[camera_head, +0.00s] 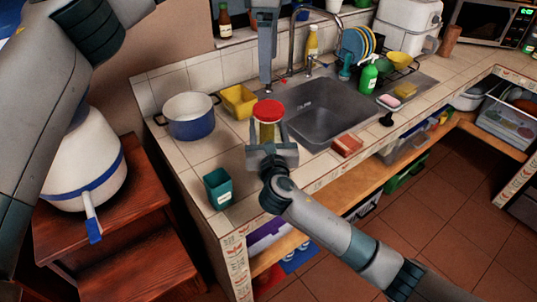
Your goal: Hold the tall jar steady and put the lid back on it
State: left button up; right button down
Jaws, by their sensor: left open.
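The tall jar (267,133) stands on the tiled counter in front of the sink, with yellowish contents. The red lid (268,109) shows at the top of the jar; I cannot tell whether it is fully seated. My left gripper (266,88) points down from above, open, with its tips just above and behind the lid. My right gripper (272,152) reaches in from the lower right, with its fingers at both sides of the jar's lower part. Whether they press on the glass cannot be made out. The jar's base is hidden behind this gripper.
A blue-white pot (189,119) and a yellow container (238,101) stand left of the jar. A red-brown block (347,145) lies to the right. The sink (325,108) is behind right.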

dwell(0.3)
jog(key=c, duration=0.6)
grip_release()
jog(key=shift+c, duration=0.2)
jog(key=shift+s, duration=0.1)
jog(key=s+d+b, duration=0.1)
jog(key=s+b, duration=0.2)
jog(key=s, duration=1.4)
jog(key=shift+d, duration=0.4)
jog(key=shift+s+f, duration=0.1)
jog(key=shift+s, duration=0.05)
